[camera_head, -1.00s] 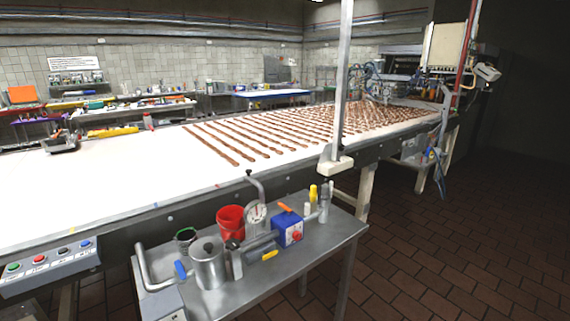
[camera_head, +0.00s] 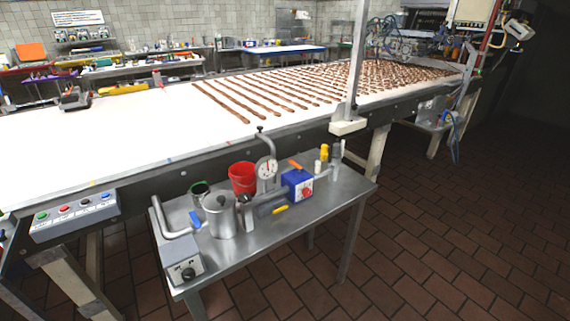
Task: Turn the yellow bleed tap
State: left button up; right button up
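A small steel side table (camera_head: 320,222) holds a pump-like set of parts beside the conveyor. A short yellow handle (camera_head: 280,209) lies low at the front of the set, below the blue box (camera_head: 297,184); it looks like the yellow tap. Another yellow upright part (camera_head: 323,152) stands at the back right, so I cannot be sure which is the bleed tap. A steel pot (camera_head: 221,217), a blue lever (camera_head: 195,219) and a round gauge (camera_head: 266,169) are close by. Neither of my grippers is in view.
The long white conveyor (camera_head: 120,135) with brown strips runs behind the side table. A button panel (camera_head: 75,216) is on its front at left. A red bucket (camera_head: 243,178) stands behind the pot. The tiled floor (camera_head: 440,240) at right is clear.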

aim_at(284, 208)
jog(key=u, duration=0.35)
jog(key=i+l+u, duration=0.1)
jog(key=l+u, duration=0.15)
jog(key=u, duration=0.15)
jog(key=i+l+u, duration=0.1)
jog(key=l+u, duration=0.15)
jog(key=u, duration=0.15)
jog(key=l+u, duration=0.25)
jog(key=u, duration=0.15)
jog(key=l+u, duration=0.4)
jog(key=j, duration=0.1)
